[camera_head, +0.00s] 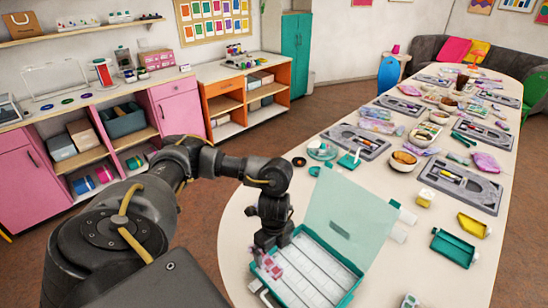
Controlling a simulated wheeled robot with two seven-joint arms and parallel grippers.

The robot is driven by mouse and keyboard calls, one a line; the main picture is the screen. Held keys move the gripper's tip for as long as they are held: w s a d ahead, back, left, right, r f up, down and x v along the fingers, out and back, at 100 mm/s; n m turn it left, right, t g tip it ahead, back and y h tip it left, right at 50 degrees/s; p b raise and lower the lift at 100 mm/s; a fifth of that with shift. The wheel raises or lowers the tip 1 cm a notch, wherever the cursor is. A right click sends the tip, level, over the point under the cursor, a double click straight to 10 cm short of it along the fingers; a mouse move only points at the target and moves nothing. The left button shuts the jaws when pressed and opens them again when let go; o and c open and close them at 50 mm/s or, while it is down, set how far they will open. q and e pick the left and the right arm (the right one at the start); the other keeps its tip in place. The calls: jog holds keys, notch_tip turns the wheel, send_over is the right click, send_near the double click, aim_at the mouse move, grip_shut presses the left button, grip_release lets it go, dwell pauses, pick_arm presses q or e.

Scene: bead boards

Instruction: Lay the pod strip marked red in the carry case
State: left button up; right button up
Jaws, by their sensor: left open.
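The carry case (318,277) stands open at the near end of the long table, with its teal lid (350,222) raised and white compartments inside. A small pod strip with pinkish-red colouring (269,265) is at the left side of the case, under my left gripper. I cannot tell whether it lies fully inside or over the rim. My left gripper (270,249) points down at the case's left edge and is open; its fingertips are partly hidden. My right gripper is not in view.
Grey bead trays (460,187), bowls (403,158) and pouches crowd the table farther back. The table's near right part is mostly clear.

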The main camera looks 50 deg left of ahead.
pick_arm(q)
notch_tip(320, 180, up, 7)
jog(key=p, duration=0.1)
jog(key=shift+c, duration=0.4)
jog(key=c, duration=2.1)
